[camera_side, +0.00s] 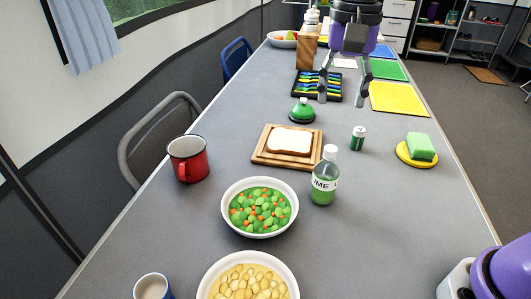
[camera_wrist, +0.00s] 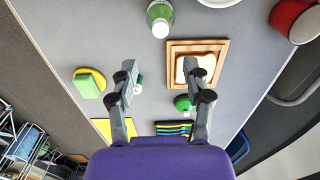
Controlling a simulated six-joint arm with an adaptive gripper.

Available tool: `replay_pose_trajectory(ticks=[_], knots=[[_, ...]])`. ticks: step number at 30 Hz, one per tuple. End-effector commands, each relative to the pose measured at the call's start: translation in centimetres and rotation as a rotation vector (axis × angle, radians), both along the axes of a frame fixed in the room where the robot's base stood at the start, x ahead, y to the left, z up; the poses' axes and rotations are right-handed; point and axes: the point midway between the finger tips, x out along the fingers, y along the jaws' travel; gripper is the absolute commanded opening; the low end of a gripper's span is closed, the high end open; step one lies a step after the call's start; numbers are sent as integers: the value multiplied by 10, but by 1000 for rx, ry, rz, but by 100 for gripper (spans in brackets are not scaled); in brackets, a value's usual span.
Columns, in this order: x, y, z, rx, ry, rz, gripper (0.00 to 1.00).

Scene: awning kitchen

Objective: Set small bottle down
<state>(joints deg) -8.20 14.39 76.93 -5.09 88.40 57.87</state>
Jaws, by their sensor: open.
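A small clear bottle (camera_side: 325,180) of green liquid with a white cap and a lime label stands upright on the grey table, right of a white bowl of peas and carrots. It also shows at the top of the wrist view (camera_wrist: 160,14), beyond my fingertips. My gripper (camera_side: 344,98) is open and empty, above the table farther back than the bottle and well apart from it. A small green jar (camera_side: 358,139) with a pale lid stands behind and right of the bottle.
Bread on a wooden board (camera_side: 259,154), a green domed item (camera_side: 302,112), a red mug (camera_side: 188,160) and a sponge on a yellow plate (camera_side: 403,155) stand around. The bowl of peas (camera_side: 227,220) is close to the bottle. Table right of the bottle is clear.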

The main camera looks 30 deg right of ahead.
Motion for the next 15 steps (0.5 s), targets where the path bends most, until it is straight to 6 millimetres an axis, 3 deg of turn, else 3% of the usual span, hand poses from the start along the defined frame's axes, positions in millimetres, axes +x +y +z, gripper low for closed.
replay_pose_trajectory(ticks=[4,8,15], knots=[[-18,-9,9,11,-67,99,56],[-52,-23,7,0,-195,291,56],[-108,-45,-27,-121,-405,629,56]])
